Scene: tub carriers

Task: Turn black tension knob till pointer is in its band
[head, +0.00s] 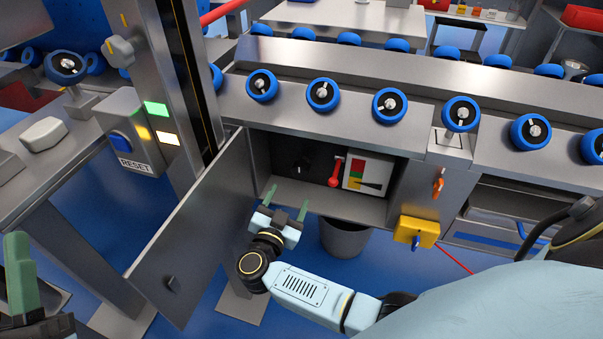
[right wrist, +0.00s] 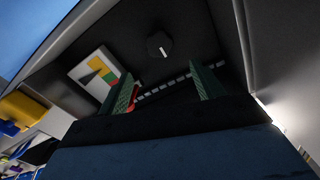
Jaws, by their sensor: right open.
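The black tension knob (right wrist: 159,45) with a white mark sits on the dark back wall of the open cabinet. In the head view the knob (head: 305,163) is hard to make out in shadow. The white gauge (head: 382,170) beside it has red, green and yellow bands; its dark pointer seems to lie by the yellow. The gauge also shows in the right wrist view (right wrist: 86,73). My right gripper (head: 288,199) is open and empty at the cabinet mouth, apart from the knob. My left gripper (head: 20,275) shows only partly at the left edge; its jaw state is unclear.
A red lever (head: 334,175) stands between knob and gauge. The cabinet door (head: 195,235) hangs open on the left. An orange handle (head: 438,187) and a yellow box (head: 415,231) are on the right. A grey bin (head: 343,238) stands below. Blue rollers line the conveyor above.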

